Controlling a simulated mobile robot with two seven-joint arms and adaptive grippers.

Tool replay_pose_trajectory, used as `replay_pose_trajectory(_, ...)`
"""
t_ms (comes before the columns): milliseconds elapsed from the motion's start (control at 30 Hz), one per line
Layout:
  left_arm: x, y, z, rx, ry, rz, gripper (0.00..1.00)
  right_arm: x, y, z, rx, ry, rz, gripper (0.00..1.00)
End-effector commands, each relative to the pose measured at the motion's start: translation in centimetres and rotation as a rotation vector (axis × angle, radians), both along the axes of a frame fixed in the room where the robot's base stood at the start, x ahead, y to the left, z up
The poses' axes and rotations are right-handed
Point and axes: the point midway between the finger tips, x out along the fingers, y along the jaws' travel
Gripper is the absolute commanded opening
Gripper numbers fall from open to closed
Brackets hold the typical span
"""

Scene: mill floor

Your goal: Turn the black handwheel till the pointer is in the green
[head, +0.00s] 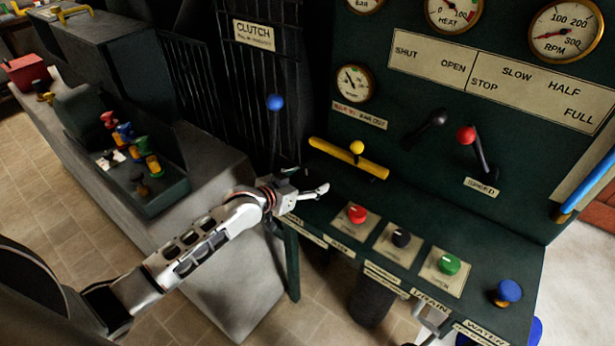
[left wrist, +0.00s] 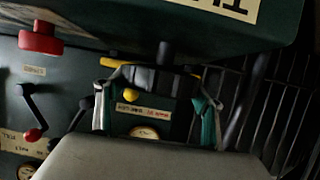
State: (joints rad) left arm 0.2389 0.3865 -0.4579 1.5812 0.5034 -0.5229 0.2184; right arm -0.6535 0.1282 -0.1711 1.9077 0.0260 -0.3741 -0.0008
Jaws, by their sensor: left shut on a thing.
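My left gripper (head: 312,192) reaches in from the left over the near left end of the green console. In the left wrist view its two fingers (left wrist: 155,104) stand on either side of a black round thing on a short dark stem, which looks like the black handwheel (left wrist: 160,77). The gripper is shut on it. In the head view the gripper largely hides the wheel. A small white gauge (head: 353,83) with a dark pointer sits on the panel above a label; I cannot make out a green zone on it. My right gripper is not in view.
Red (head: 357,213), black (head: 401,238) and green (head: 447,264) knobs and a blue knob (head: 508,291) stand along the console to the right. A yellow bar (head: 348,158) lies behind the gripper. A blue-tipped lever (head: 275,102) and a red-tipped lever (head: 466,135) stick out nearby.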

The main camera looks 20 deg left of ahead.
Motion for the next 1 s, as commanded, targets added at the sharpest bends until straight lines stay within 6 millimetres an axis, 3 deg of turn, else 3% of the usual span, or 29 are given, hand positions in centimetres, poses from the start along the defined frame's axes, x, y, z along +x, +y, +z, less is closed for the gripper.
replay_pose_trajectory(500, -0.13, -0.21, -0.21, -0.003, 0.005, 0.263, 0.46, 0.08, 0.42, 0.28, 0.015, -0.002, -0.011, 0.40)
replay_pose_trajectory(1000, -0.07, 0.00, -0.18, 0.003, 0.002, 0.331, 0.46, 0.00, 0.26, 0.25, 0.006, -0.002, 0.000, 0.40)
